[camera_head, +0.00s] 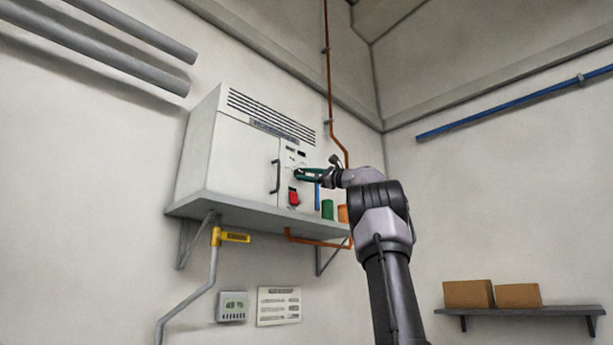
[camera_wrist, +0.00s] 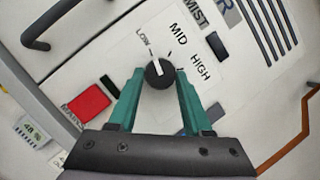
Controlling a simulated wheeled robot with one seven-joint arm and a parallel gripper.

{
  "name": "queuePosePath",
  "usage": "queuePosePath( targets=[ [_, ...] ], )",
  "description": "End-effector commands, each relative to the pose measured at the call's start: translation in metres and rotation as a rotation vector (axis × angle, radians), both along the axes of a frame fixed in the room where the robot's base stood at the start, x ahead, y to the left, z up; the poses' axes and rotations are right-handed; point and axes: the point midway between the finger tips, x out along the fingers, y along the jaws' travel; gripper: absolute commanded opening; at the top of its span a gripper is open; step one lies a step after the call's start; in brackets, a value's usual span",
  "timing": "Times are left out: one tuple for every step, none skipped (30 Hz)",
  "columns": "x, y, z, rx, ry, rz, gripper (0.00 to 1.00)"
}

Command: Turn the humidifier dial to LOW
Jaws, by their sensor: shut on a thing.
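The humidifier (camera_head: 245,150) is a pale box with a vent grille and a door handle, standing on a wall shelf. Its black dial (camera_wrist: 159,74) shows in the wrist view between my teal fingers, with a white pointer line and the labels LOW, MID and HIGH around it. The pointer is turned toward the upper left, on the LOW side; I cannot tell whether it lines up exactly. My gripper (camera_wrist: 159,82) is shut on the dial, one finger on each side. In the head view my gripper (camera_head: 300,174) reaches the panel from the right and hides the dial.
A red switch (camera_head: 293,197) sits below the dial on the panel. Green (camera_head: 327,209) and orange (camera_head: 343,213) containers stand on the shelf (camera_head: 240,214) to the right. A yellow-handled valve (camera_head: 232,237) and a copper pipe (camera_head: 318,241) are under it. Space in front is clear.

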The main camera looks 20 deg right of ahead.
Motion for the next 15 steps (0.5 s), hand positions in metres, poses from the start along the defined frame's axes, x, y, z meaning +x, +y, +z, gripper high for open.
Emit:
queuePosePath(
  targets=[
    [-0.0001,-0.0004,0.0002,-0.002,-0.001,-0.002,0.0],
    [-0.0001,-0.0004,0.0002,-0.002,-0.001,-0.002,0.0],
    [-0.0001,-0.0004,0.0002,-0.002,-0.001,-0.002,0.0],
    [-0.0001,-0.0004,0.0002,-0.002,-0.001,-0.002,0.0],
    [-0.0002,-0.0003,0.0003,-0.002,-0.001,-0.002,0.0],
    [-0.0001,-0.0004,0.0002,-0.002,-0.002,-0.002,0.0],
    [-0.0001,-0.0004,0.0002,-0.002,-0.002,-0.002,0.0],
    [-0.0001,-0.0004,0.0002,-0.002,-0.002,-0.002,0.0],
    [-0.0001,-0.0004,0.0002,-0.002,-0.002,-0.002,0.53],
    [-0.0002,-0.0003,0.0003,-0.001,-0.001,-0.002,0.65],
    [-0.0002,-0.0003,0.0003,-0.001,-0.001,-0.002,0.76],
    [-0.0002,-0.0002,0.0002,-0.001,-0.001,-0.002,0.79],
    [-0.0002,-0.0002,0.0002,-0.001,-0.001,-0.002,0.79],
    [-0.0002,-0.0002,0.0002,-0.001,-0.001,-0.002,0.79],
    [-0.0001,-0.0002,0.0003,-0.001,-0.002,-0.001,0.79]
  ],
)
